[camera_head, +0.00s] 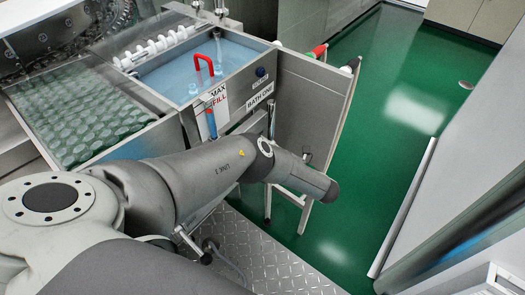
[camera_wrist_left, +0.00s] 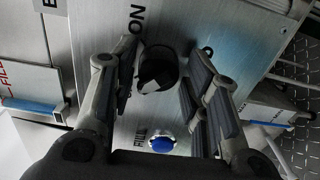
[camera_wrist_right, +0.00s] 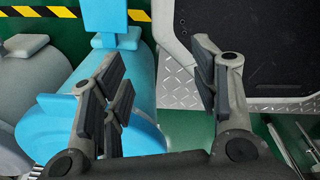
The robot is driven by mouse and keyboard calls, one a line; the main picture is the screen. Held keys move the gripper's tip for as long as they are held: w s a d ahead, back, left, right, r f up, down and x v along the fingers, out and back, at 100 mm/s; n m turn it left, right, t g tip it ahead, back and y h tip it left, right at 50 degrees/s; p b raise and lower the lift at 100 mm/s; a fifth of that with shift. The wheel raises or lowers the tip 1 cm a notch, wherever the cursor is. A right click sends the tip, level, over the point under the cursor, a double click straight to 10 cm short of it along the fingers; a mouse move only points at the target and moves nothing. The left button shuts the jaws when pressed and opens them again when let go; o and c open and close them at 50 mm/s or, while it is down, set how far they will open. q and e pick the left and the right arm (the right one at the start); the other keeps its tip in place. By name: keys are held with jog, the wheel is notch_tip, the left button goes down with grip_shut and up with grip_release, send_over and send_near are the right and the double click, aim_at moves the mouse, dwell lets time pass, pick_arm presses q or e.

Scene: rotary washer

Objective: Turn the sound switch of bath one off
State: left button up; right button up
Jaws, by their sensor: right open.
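The bath one unit, with its printed label (camera_head: 260,97), stands at the upper middle of the head view. In the left wrist view, a dark round knob (camera_wrist_left: 157,70) sits on a brushed metal panel, beside a partly hidden label ending in "ON". I cannot read that label in full. My left gripper (camera_wrist_left: 157,78) is open, with its fingers on either side of the knob and visible gaps between. In the head view my own arm hides the knob. My right gripper (camera_wrist_right: 160,75) is open and empty in the right wrist view.
A blue button (camera_wrist_left: 162,144) marked FILL is on the same panel, close to the knob. The bath (camera_head: 180,75) holds blue liquid and a red handle (camera_head: 204,62). A light blue body (camera_wrist_right: 140,100) is below the right gripper. Green floor (camera_head: 375,110) is clear at right.

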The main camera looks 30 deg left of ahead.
pick_arm(q)
jog(key=shift+o, duration=0.6)
jog(key=shift+d, duration=0.1)
jog(key=d, duration=0.7)
jog(key=shift+s+d, duration=0.15)
jog(key=shift+s, duration=0.1)
